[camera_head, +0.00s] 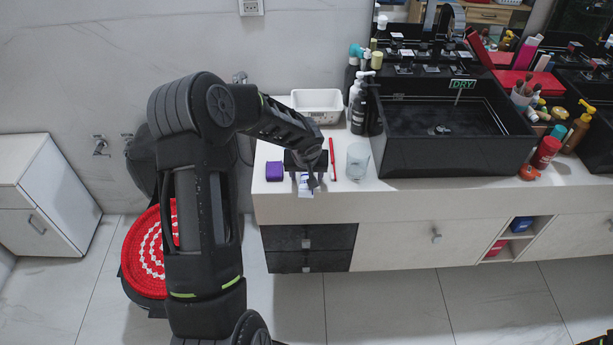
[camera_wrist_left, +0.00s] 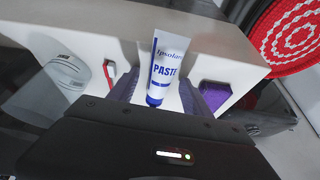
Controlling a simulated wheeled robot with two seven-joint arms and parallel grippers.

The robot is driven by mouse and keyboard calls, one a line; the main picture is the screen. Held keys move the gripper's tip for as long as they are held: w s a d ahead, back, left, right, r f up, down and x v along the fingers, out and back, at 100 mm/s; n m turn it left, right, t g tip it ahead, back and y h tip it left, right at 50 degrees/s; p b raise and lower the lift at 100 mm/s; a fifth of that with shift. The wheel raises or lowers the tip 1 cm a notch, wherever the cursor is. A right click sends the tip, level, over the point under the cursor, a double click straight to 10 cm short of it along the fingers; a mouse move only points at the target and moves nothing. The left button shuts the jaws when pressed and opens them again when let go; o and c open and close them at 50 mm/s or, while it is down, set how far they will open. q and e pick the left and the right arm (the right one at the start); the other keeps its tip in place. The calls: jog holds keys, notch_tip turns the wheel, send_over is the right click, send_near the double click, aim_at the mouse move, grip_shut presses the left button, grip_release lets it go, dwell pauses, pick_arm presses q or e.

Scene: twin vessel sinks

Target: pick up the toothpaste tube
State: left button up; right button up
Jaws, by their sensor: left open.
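The toothpaste tube (camera_wrist_left: 167,66), white with blue "PASTE" lettering and a blue cap, stands out in the left wrist view. It lies between the two fingers of my left gripper (camera_wrist_left: 158,92), with its cap end toward the palm. In the head view the tube (camera_head: 304,186) shows as a small white and blue piece on the counter's left part, mostly hidden under my left gripper (camera_head: 308,180). The fingers stand apart on either side of the tube. I cannot tell how far above the counter they are. My right gripper is not in view.
A purple box (camera_head: 275,171) is just left of the tube. A red toothbrush (camera_head: 332,160) and a clear glass (camera_head: 358,161) are to its right. A white basket (camera_head: 318,105), dark pump bottles (camera_head: 360,105) and a black sink (camera_head: 455,125) stand behind and right.

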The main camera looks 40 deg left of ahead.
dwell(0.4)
pick_arm(q)
grip_shut()
dwell(0.4)
